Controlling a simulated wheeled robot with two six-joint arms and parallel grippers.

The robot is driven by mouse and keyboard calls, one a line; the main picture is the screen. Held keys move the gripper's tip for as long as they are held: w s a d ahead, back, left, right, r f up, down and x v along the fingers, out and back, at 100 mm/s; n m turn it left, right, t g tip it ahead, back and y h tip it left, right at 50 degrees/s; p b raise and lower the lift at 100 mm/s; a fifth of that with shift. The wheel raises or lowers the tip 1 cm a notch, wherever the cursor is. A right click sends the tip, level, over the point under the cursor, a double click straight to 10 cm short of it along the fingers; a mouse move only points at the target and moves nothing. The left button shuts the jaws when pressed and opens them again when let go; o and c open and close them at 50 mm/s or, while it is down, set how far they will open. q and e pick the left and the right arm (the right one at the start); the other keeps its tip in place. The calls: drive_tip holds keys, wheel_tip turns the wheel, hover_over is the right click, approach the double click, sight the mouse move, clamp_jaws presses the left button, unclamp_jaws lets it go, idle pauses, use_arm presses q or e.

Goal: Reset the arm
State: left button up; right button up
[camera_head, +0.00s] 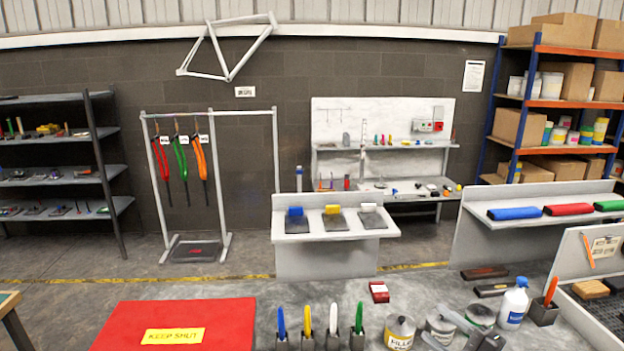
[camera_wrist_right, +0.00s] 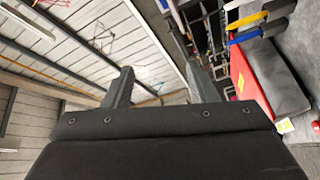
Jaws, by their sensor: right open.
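My right gripper (camera_head: 431,322) comes in at the bottom right of the head view, in front of the tins on the bench. In the right wrist view my right gripper (camera_wrist_right: 158,76) has its two fingers spread apart with nothing between them. That view looks past the fingers to the wall and ceiling, with the bench tilted at the right. My left gripper is not in view.
The near bench holds a red lid (camera_head: 180,325) marked KEEP SHUT, several coloured-handled tools in dark holders, a filler tin (camera_head: 400,333), a red box (camera_head: 379,291) and a white-blue bottle (camera_head: 514,303). Shelves and a hanging rack (camera_head: 229,112) stand behind.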

drive_tip(key=s+d+f+m+g+h, duration=0.1)
drive_tip(key=s+d+f+m+h, duration=0.2)
drive_tip(key=s+d+m+h, duration=0.5)
drive_tip(key=s+d+f+m+h, duration=0.3)
drive_tip(key=s+d+m+h, duration=0.25)
drive_tip(key=m+h, duration=0.5)
drive_tip(key=s+a+f+m+g+y, duration=0.1)
drive_tip(key=s+a+f+g+y, duration=0.2)
drive_tip(key=s+a+f+g, duration=0.5)
drive_tip(key=s+a+f+m+g+y, duration=0.1)
drive_tip(key=s+f+m+g+y, duration=0.2)
drive_tip(key=s, duration=1)
wheel_tip(320, 180, down, 31)
drive_tip(key=d+n+g+b, duration=0.1)
drive_tip(key=d+n+b, duration=0.1)
drive_tip(key=b, duration=0.6)
drive_tip(key=s+f+b, duration=0.2)
drive_tip(key=s+f, duration=0.3)
drive_tip(key=f, duration=0.3)
drive_tip(key=s+a+f+g+y+b, duration=0.1)
drive_tip(key=s+f+b, duration=0.1)
drive_tip(key=s+f, duration=0.2)
drive_tip(key=s+f+b, duration=0.2)
drive_tip(key=s+f, duration=0.3)
drive_tip(key=f, duration=0.6)
drive_tip(key=shift+s+a+f+g, duration=0.3)
drive_tip(key=shift+a, duration=0.05)
